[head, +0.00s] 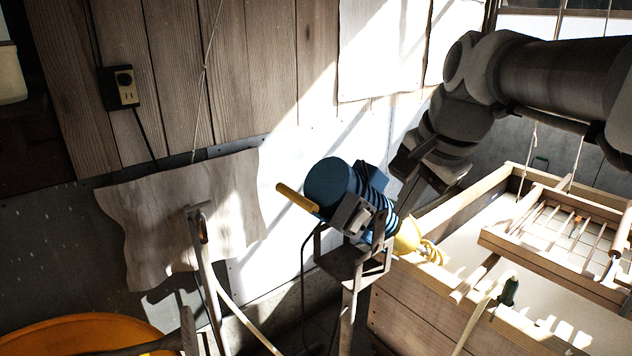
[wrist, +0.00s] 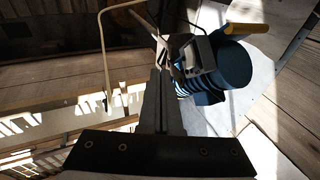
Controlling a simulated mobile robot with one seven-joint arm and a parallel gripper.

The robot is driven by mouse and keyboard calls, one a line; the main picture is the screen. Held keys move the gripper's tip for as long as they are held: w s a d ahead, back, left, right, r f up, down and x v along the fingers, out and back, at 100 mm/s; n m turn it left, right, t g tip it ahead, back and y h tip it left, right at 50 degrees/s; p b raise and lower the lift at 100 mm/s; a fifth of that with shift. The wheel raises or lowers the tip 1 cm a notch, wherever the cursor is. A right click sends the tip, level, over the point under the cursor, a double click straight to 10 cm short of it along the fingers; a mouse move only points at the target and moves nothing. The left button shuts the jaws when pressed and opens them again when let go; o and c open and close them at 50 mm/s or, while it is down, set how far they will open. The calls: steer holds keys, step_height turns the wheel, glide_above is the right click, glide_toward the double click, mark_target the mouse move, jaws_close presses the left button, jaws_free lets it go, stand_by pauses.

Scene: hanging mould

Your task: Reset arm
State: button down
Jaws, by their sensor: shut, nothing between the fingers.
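My gripper (head: 405,196) hangs at the end of my dark arm, which comes in from the upper right in the head view. Its fingers point down, just right of a blue ribbed cylindrical device (head: 330,184) with a yellow handle, set on a metal stand (head: 352,268). In the wrist view my gripper (wrist: 162,70) shows as one narrow grey shape with the fingers together and nothing held. The blue device (wrist: 234,66) is to its right there, close by. I cannot tell whether the fingertips touch the device or its bracket.
A wooden vat (head: 395,312) stands at right, with a slatted wooden frame (head: 560,225) hung above it on cords. A pale hose (head: 480,310) bends over its front. A wrinkled sheet (head: 170,215) hangs at left above an orange tub (head: 80,335). A plank wall stands behind.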

steer(key=s+f+n, duration=0.5)
steer(key=s, duration=0.2)
steer(key=s+a+f+n+h, duration=0.1)
steer(key=s+f+n, duration=0.4)
steer(key=s, duration=0.3)
steer(key=shift+s+a+n+t, duration=0.2)
steer(key=shift+a+n+t, duration=0.1)
steer(key=shift+n, duration=0.3)
